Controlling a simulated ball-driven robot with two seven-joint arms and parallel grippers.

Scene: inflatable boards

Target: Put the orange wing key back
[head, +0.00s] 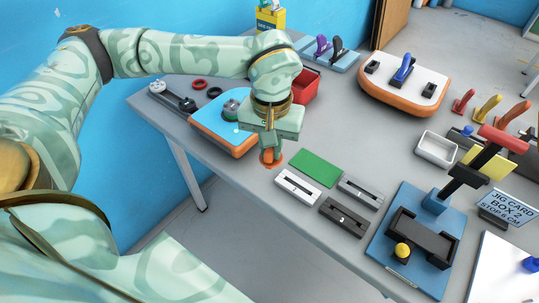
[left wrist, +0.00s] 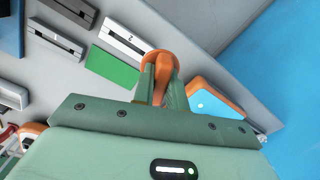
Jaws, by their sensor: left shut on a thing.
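The orange wing key (head: 271,158) is upright between the fingers of my left gripper (head: 268,150), low at the table's near-left edge. In the left wrist view, my left gripper (left wrist: 160,85) is shut on the orange wing key (left wrist: 160,68), with a green finger on each side. Its round orange foot looks at or just above the table top; I cannot tell if it touches. Another orange key (head: 513,115) stands at the right beside a yellow key (head: 487,108) and a red key (head: 462,101). My right gripper is not in view.
A blue-topped inflatable board (head: 208,127) lies left of the gripper, with a red bin (head: 304,86) behind. A green card (head: 314,168) and slotted blocks (head: 298,187) lie right. A white-topped board (head: 430,88) holds a blue key (head: 404,70). A blue jig (head: 385,243) stands in front.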

